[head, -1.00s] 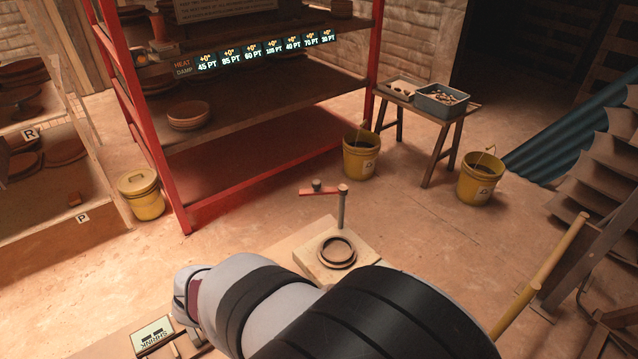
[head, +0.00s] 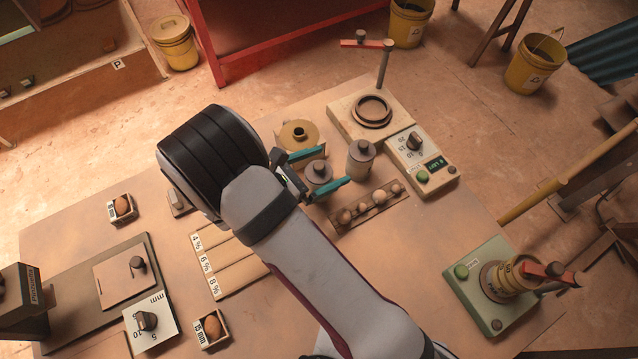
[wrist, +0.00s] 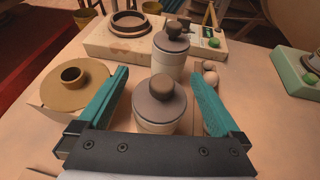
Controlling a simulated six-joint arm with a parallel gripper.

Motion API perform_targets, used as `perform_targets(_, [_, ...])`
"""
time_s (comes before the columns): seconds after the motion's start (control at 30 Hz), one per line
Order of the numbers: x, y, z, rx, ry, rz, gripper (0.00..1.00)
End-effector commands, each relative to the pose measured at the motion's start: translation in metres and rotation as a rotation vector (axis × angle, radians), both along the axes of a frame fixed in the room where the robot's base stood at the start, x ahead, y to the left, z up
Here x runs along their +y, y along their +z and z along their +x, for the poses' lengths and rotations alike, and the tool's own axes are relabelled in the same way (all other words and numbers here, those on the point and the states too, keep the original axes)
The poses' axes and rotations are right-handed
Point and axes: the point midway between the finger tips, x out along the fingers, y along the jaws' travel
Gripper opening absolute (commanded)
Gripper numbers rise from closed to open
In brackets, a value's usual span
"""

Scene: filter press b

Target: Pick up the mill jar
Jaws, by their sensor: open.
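Two pale lidded jars with grey tops stand upright on the table, and I cannot tell by any label which is the mill jar. The nearer jar (head: 319,178) has a round knob and stands between my open fingers; in the wrist view this jar (wrist: 159,112) shows clear space on both sides. The other jar (head: 361,160) stands just beyond the fingertips; in the wrist view this jar (wrist: 171,58) has a bar and knob on its lid. My gripper (head: 335,166) has teal fingers, open and empty; it also shows in the wrist view (wrist: 160,77).
A tan round piece with a dark hub (head: 298,135) is close to the left finger in the wrist view. A tray of small balls (head: 370,206) lies close to the other finger. Behind stand a pale block with a ring (head: 345,118) and a dial box (head: 421,163).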

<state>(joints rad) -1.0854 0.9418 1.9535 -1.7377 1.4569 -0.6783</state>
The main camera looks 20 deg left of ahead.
Motion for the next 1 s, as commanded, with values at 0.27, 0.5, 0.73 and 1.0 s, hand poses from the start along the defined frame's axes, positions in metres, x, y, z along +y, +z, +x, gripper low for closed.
perform_targets(0.27, [-0.0073, -0.0051, 0.0093, 0.002, 0.0, 0.001, 1.0])
perform_targets(0.5, [-0.0071, -0.0049, 0.0092, 0.002, 0.0, 0.001, 0.62])
perform_targets(0.73, [-0.007, -0.0049, 0.0091, 0.002, 0.0, 0.001, 0.21])
perform_targets(1.0, [-0.0069, -0.0048, 0.0091, 0.002, 0.0, 0.001, 0.0])
